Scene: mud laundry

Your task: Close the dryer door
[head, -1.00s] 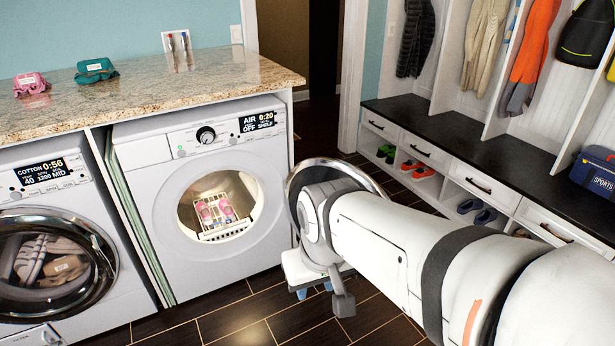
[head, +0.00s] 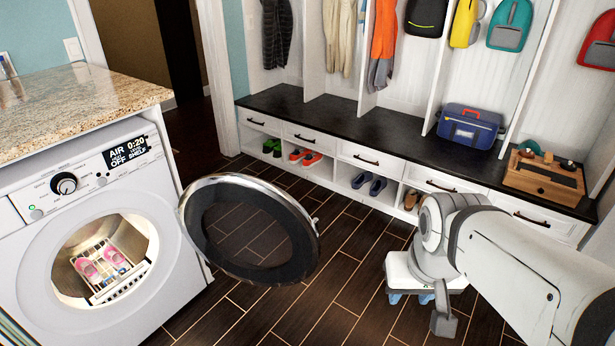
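The white dryer (head: 165,190) stands at the left with its round opening uncovered and lit inside. Its round door (head: 298,235), with a chrome rim, dark frame and see-through glass, is swung wide open to the right of the opening. A rack with pink shoes (head: 98,268) shows inside the drum. My gripper (head: 411,298) is low over the floor to the right of the door, clear of it in the picture. It points down, and its blue fingertips look apart with nothing visible between them. My arm hides part of the right side.
A granite counter (head: 85,95) lies over the dryer. A bench (head: 350,130) with drawers and shoe cubbies runs along the back, with a blue bag (head: 468,130) and wooden box (head: 543,178) on it. Dark tiled floor (head: 330,290) is free between door and gripper.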

